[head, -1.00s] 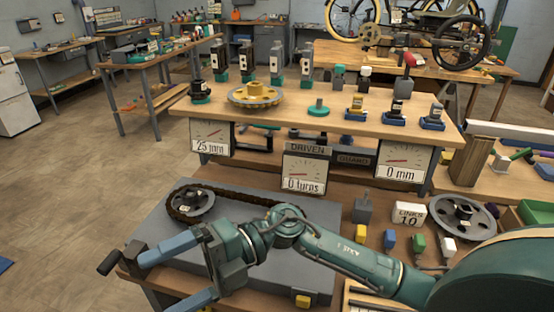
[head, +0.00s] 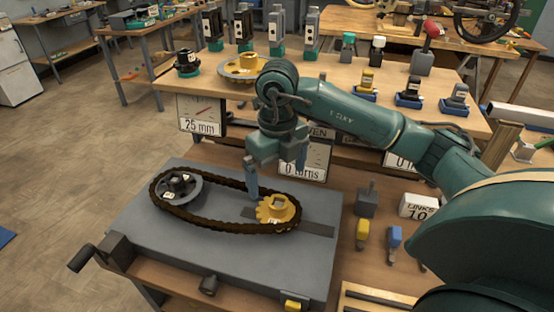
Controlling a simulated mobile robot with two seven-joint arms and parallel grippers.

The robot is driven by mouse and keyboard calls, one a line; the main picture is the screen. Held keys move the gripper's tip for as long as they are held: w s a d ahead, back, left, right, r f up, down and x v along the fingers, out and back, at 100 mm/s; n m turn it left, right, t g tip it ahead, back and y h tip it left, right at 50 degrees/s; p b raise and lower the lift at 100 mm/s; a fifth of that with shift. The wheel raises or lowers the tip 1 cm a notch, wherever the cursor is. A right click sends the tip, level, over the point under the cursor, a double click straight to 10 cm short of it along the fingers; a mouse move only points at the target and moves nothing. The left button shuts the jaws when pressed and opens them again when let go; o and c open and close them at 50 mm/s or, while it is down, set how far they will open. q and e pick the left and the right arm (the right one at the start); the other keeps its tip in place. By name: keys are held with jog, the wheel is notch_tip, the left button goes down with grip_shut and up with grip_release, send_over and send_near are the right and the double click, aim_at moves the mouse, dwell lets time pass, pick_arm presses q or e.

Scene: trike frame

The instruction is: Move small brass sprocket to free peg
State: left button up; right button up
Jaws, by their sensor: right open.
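The small brass sprocket (head: 272,210) lies at the right end of the chain loop on the grey plate (head: 225,255). The dark chain (head: 215,218) runs around it and around a dark grey sprocket (head: 180,188) at the left. My right gripper (head: 277,172) is open above and just behind the brass sprocket, its fingers pointing down. One finger comes down near the sprocket's upper left edge; I cannot tell whether it touches. No free peg is plainly visible; my right arm covers part of the raised shelf. My left gripper is not in view.
A larger brass sprocket (head: 238,66) sits on the raised shelf (head: 213,85), partly behind my arm. Gauges hang from the shelf front. A crank handle (head: 82,258) juts out at the plate's left. A grey block (head: 367,200) and a "LINKS 10" box (head: 418,206) stand right.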

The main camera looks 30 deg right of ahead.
aim_at(278, 203)
notch_tip(278, 203, down, 9)
jog(key=shift+f+p, duration=0.1)
jog(key=shift+p, duration=0.2)
jog(key=shift+f, duration=0.5)
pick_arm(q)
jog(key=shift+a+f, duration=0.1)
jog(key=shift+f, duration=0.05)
pick_arm(e)
jog(key=shift+c, duration=0.3)
jog(key=c, duration=0.8)
jog(key=shift+o, duration=0.2)
jog(key=shift+r+p, duration=2.15)
jog(key=shift+r, duration=1.2)
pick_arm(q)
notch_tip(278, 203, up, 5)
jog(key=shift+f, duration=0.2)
pick_arm(e)
jog(key=shift+w, duration=0.1)
